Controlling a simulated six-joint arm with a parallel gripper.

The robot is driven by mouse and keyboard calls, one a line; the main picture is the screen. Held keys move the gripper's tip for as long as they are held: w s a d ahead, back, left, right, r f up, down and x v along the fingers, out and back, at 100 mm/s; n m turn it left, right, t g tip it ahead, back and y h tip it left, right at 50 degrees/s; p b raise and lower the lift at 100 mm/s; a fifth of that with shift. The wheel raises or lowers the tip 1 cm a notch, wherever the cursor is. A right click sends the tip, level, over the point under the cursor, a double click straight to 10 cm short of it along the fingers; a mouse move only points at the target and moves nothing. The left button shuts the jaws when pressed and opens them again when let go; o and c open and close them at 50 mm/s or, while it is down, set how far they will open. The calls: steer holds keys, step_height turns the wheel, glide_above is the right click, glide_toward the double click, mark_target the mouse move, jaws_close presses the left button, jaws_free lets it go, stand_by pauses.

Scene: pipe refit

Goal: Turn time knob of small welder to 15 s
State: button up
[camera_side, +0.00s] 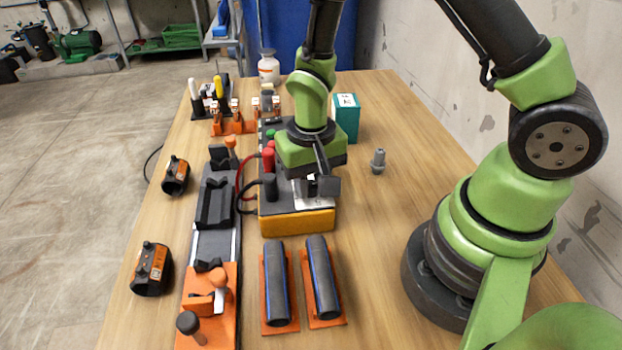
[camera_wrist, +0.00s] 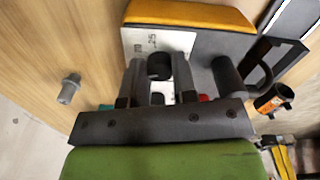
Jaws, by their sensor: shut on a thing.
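The small welder (camera_side: 297,222) is a dark box with a yellow-orange edge in the middle of the table in the side view. In the wrist view it shows its yellow edge (camera_wrist: 190,14) and a white label plate with small print, including what looks like 25. My gripper (camera_side: 316,188) points down over the welder's top. In the wrist view my gripper (camera_wrist: 157,72) is shut on a dark round knob (camera_wrist: 158,64) beside the white plate. The knob's pointer and setting cannot be read. In the side view the fingers hide the knob.
A second black post (camera_side: 270,187) stands on the welder, with red and black cables to its left. A rail clamp (camera_side: 215,215) lies left, two pipes (camera_side: 276,283) in front. A grey fitting (camera_side: 378,161) and teal box (camera_side: 346,118) stand right. Table right of the welder is mostly clear.

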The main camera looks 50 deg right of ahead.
steer(key=shift+s+m, duration=0.1)
steer(key=shift+m, duration=0.4)
steer(key=o, duration=0.9)
step_height(320, 180, up, 10)
steer(key=shift+f, duration=0.1)
stand_by(0.3)
step_height(320, 180, up, 10)
steer(key=n+t+y, duration=0.1)
steer(key=t, duration=0.2)
glide_above(311, 185)
steer(key=s, duration=0.4)
steer(key=s+r+t, duration=0.1)
steer(key=s, duration=0.1)
steer(key=s+r+n+t, duration=0.1)
steer(key=s+r, duration=0.1)
steer(key=s, duration=0.1)
steer(key=s+r+n+t+y, duration=0.1)
steer(key=s+r+t, duration=0.1)
steer(key=shift+s+d, duration=0.15)
steer(key=shift+d, duration=0.25)
